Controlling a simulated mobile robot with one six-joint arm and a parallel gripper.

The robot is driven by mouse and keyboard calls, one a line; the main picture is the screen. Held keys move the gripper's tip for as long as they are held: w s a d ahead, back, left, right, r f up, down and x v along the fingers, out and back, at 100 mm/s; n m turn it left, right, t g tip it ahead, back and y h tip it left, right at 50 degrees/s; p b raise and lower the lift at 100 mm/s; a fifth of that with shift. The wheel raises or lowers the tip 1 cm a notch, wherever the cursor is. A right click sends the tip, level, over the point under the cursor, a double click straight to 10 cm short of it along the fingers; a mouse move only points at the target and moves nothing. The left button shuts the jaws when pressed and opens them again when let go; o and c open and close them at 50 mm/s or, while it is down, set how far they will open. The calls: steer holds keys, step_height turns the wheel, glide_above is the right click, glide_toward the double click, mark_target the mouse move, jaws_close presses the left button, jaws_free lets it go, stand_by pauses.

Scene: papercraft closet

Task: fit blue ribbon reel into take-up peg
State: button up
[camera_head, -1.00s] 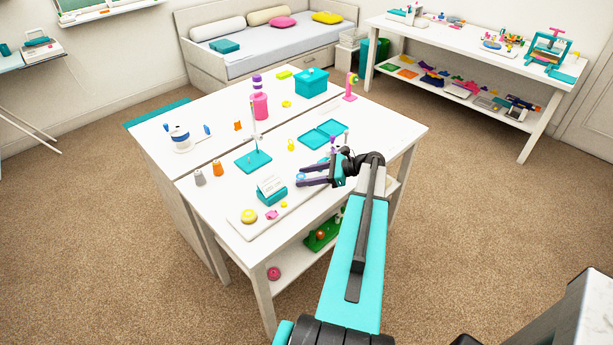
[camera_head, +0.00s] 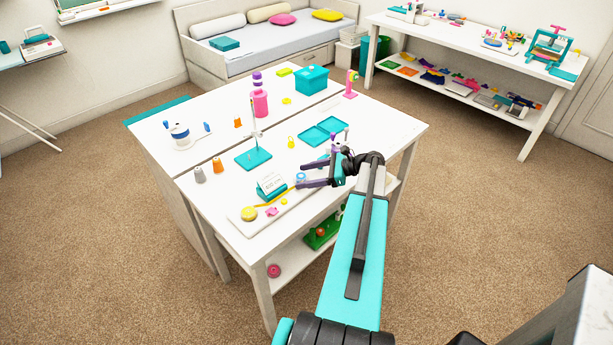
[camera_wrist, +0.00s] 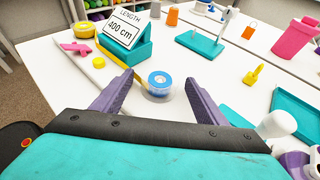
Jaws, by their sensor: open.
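The blue ribbon reel (camera_wrist: 159,79) sits at the right end of the long white board, between and just beyond my two fingertips in the wrist view. In the head view the reel (camera_head: 301,177) shows between the finger ends. My gripper (camera_head: 303,178) is open, with its purple fingers (camera_wrist: 159,88) on either side of the reel. The take-up peg cannot be made out separately; the reel's hub shows a pale centre.
A pink piece (camera_head: 271,211) lies on the board (camera_head: 240,225). A teal stand (camera_head: 253,159) with an upright rod is behind the counter.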

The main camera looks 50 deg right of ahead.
steer(key=b+v, duration=0.3)
steer(key=v, duration=1)
steer(key=shift+s+d+r+b, duration=0.2)
steer(key=shift+s+b, duration=0.1)
steer(key=shift+b, duration=0.05)
stand_by(0.8)
